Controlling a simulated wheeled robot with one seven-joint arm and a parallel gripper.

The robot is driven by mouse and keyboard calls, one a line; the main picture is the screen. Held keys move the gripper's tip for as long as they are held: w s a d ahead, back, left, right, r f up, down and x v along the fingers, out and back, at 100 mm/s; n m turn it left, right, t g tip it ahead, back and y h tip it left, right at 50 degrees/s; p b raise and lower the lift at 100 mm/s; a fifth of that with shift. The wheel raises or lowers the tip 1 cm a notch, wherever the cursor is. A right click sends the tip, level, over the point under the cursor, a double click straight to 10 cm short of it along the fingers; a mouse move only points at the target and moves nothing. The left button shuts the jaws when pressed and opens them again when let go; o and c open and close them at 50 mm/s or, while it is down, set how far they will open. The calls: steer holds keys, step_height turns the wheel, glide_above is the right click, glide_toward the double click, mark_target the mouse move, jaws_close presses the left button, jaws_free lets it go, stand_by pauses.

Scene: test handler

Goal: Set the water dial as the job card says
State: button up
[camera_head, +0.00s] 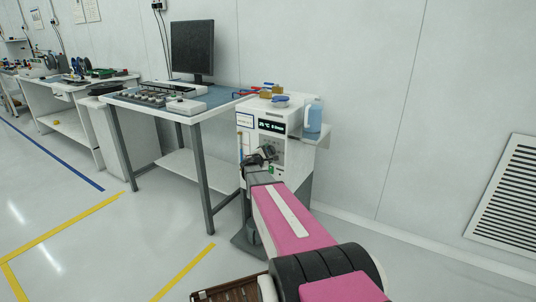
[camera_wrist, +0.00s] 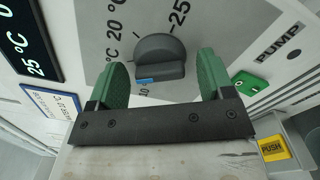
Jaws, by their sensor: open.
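The water dial (camera_wrist: 160,58) is a dark grey round knob with a raised grip and a blue mark at its lower left edge, near a partly hidden scale label. Labels reading 20 °C and 25 stand around it. My gripper (camera_wrist: 161,62) is open, its two green fingers on either side of the dial; I cannot tell whether they touch it. In the head view my gripper (camera_head: 262,156) is at the machine's front. A blue-framed white card (camera_wrist: 52,102), its print too small to read surely, is at left. The display (camera_wrist: 28,40) shows 25 °C.
A green switch (camera_wrist: 250,82) by the PUMP label and a yellow PUSH button (camera_wrist: 273,148) are right of the fingers. A blue jug (camera_head: 314,118) stands on the machine's side shelf. A workbench (camera_head: 190,117) with a monitor (camera_head: 192,48) is close on the left.

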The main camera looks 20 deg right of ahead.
steer(key=c, duration=0.9)
steer(key=n, duration=1.1)
steer(key=shift+s+n, duration=0.1)
steer(key=shift+n, duration=0.5)
steer(key=o, duration=0.9)
